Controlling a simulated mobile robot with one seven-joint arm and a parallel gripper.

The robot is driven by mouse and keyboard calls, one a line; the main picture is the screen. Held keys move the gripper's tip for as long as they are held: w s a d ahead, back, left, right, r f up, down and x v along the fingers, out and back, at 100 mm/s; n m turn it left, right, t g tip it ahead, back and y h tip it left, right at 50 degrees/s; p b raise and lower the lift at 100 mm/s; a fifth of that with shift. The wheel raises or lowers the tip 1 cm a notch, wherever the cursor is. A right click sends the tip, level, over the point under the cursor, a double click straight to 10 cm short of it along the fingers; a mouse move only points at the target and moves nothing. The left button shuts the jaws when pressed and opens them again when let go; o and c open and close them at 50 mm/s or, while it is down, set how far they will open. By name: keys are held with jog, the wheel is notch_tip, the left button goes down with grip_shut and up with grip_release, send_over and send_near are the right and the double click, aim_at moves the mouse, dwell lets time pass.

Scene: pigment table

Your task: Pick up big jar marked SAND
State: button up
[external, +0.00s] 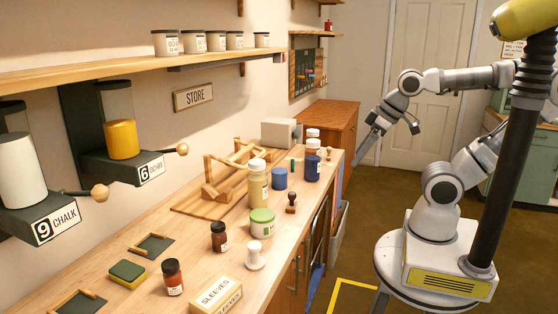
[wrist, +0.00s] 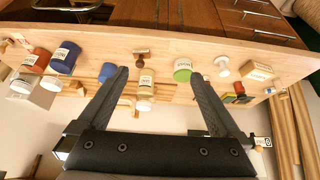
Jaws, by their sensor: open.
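A tall jar with a white lid and sand-yellow contents (external: 258,185) stands upright on the wooden counter (external: 190,262), in front of a wooden rack. Its label is too small to read for certain. In the wrist view, where the counter appears tilted, this jar (wrist: 147,88) shows between my two fingers but well beyond them. My gripper (external: 390,143) is open and empty, held in the air past the counter's right side, apart from the jar; its fingers spread wide in the wrist view (wrist: 158,74).
Close to the jar stand a blue pot (external: 280,178), a green-lidded jar (external: 262,223), a stamp (external: 291,203) and a dark blue jar (external: 312,168). The wooden rack (external: 220,188) is behind. Dispensers (external: 122,140) and a shelf (external: 130,68) overhang the counter's left side.

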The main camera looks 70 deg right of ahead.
aim_at(257, 180)
jog(key=shift+w, duration=0.1)
dwell(0.5)
jog(key=w+d+f+n+t+b, duration=0.1)
jog(key=w+n+t, duration=0.15)
jog(key=w, duration=0.85)
jog(key=w+d+f+n+t+b, duration=0.15)
jog(key=w+t, duration=0.25)
jog(key=w, duration=0.7)
jog(key=s+d+f+y+p, duration=0.3)
jog(key=s+d+f+y, duration=0.1)
jog(key=d+f, duration=0.25)
jog(key=shift+t, duration=0.35)
jog(key=shift+b+x, duration=0.8)
jog(key=shift+x, duration=8.25)
jog(key=shift+s+f, duration=0.1)
jog(key=shift+c, duration=0.2)
